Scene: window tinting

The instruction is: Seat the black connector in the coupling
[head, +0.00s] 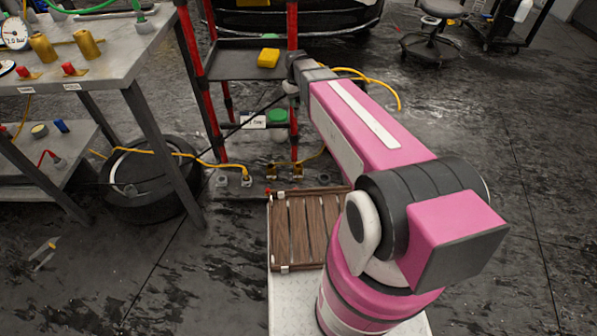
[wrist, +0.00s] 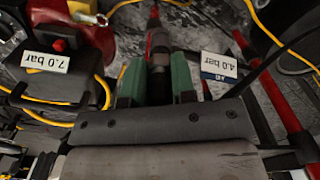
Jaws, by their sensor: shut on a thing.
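My gripper (wrist: 155,82) shows in the wrist view with its two green fingers shut on a black connector (wrist: 158,62). The connector points away from the wrist, toward the top of the view. Reddish and grey parts show just beyond its tip; I cannot tell whether it touches them. In the head view my pink arm reaches toward the red-posted rack, and my fingers and the connector are not clearly visible there. Small brass fittings (head: 272,171) sit low by the rack's foot. I cannot tell which fitting is the coupling.
The rack has a dark shelf with a yellow block (head: 268,58). The wrist view shows a 4.0 bar label (wrist: 219,67) and a 7.0 bar label (wrist: 45,63). Yellow hoses (head: 215,165) and a tire (head: 150,185) lie left. A wooden pallet (head: 300,230) is in front.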

